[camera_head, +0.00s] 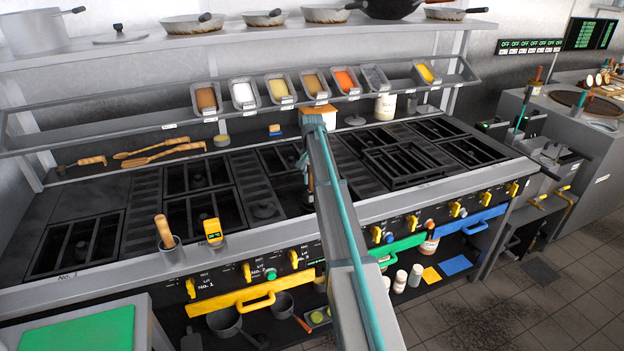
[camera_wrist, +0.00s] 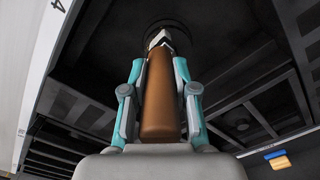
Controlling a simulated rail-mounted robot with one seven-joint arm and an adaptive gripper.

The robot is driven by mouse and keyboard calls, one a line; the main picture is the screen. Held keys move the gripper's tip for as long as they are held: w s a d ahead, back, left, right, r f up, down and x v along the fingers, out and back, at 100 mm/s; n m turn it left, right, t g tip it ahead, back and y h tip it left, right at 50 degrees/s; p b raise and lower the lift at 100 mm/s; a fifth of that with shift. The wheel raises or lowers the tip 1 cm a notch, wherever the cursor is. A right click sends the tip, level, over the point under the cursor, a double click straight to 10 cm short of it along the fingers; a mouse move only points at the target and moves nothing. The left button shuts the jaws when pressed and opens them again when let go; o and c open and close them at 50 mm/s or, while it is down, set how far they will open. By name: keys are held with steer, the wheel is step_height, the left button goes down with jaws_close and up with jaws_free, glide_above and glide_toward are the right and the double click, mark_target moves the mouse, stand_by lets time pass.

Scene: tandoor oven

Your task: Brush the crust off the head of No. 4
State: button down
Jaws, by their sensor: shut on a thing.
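My gripper (camera_wrist: 160,95) is shut on the brown wooden handle of a brush (camera_wrist: 160,98). The brush's pale ferrule and dark tip point away from me, at a dark round burner head (camera_wrist: 190,30) on the range. The tip overlaps the head in the wrist view; I cannot tell whether they touch. The crust cannot be made out. A "4" marking (camera_wrist: 56,5) shows on the range's front edge. In the head view, my own arm hides most of the gripper and this burner.
Dark grates (camera_head: 400,160) cover the range to the right. A shelf of sauce trays (camera_head: 313,85) hangs behind. A wooden-handled tool in a cup (camera_head: 168,240) and a yellow gauge (camera_head: 212,232) stand at the front edge. A blue-and-orange sponge (camera_head: 275,130) lies at the back.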

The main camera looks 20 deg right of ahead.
steer(key=shift+f, duration=0.45)
steer(key=shift+f, duration=0.15)
steer(key=shift+s+d, duration=0.1)
steer(key=shift+d, duration=1.15)
steer(key=shift+a, duration=0.15)
steer(key=shift+a, duration=2.4)
steer(key=shift+d, duration=0.15)
